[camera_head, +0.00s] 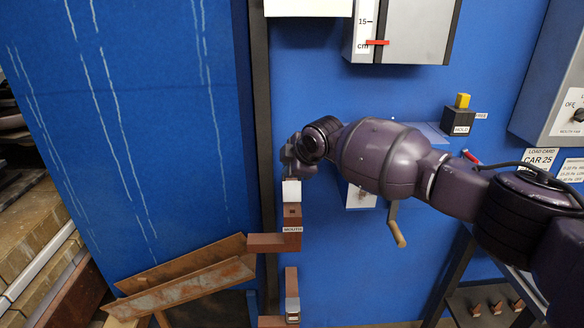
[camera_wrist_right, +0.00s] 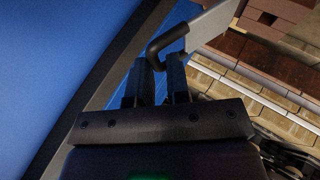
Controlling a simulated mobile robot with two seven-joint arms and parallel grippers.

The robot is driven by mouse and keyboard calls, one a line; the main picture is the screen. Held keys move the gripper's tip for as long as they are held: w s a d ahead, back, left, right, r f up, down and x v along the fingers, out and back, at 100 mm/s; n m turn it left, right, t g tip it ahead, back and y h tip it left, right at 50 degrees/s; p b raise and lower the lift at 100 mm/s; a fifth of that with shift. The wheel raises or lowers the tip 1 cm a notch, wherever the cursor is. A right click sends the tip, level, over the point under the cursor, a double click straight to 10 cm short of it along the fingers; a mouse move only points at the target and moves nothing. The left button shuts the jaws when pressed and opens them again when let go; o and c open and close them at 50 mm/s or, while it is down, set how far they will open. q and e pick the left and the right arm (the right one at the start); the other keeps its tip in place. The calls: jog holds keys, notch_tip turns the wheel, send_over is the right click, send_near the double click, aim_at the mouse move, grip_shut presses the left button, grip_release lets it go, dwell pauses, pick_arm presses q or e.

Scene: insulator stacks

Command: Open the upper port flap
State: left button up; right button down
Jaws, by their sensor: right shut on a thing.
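My right gripper (camera_head: 291,172) is at the brown port column beside the dark vertical post, partly hidden by my own wrist. In the right wrist view, its two fingers (camera_wrist_right: 160,75) are shut on a black bent handle (camera_wrist_right: 168,40). The handle joins a pale grey plate (camera_wrist_right: 208,24), which looks like the upper port flap. In the head view a pale flap face (camera_head: 291,192) shows just below the gripper, above a brown block labelled like "MOUTH" (camera_head: 292,229). How far the flap is swung, I cannot tell. My left gripper is not in view.
A lower brown port piece (camera_head: 292,278) with a grey face sits beneath. A rusty sloping chute (camera_head: 185,279) lies to the left. A wooden-handled crank (camera_head: 396,228) hangs below my right arm. A grey box with a scale (camera_head: 405,30) is above.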

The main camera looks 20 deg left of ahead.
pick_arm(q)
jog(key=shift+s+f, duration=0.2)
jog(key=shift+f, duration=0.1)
pick_arm(e)
jog(key=c, duration=1.2)
grip_release()
jog(key=shift+s+a+f, duration=0.1)
jog(key=shift+s+f, duration=0.1)
jog(key=shift+f, duration=0.7)
jog(key=shift+r, duration=0.1)
jog(key=shift+r+p, duration=0.3)
jog(key=shift+r, duration=0.1)
pick_arm(q)
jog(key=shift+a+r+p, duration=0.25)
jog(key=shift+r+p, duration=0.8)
jog(key=shift+p, duration=0.05)
pick_arm(e)
jog(key=v, duration=1.1)
jog(key=shift+w, duration=0.2)
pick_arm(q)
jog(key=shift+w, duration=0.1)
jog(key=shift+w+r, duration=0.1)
pick_arm(e)
jog(key=shift+r, duration=0.1)
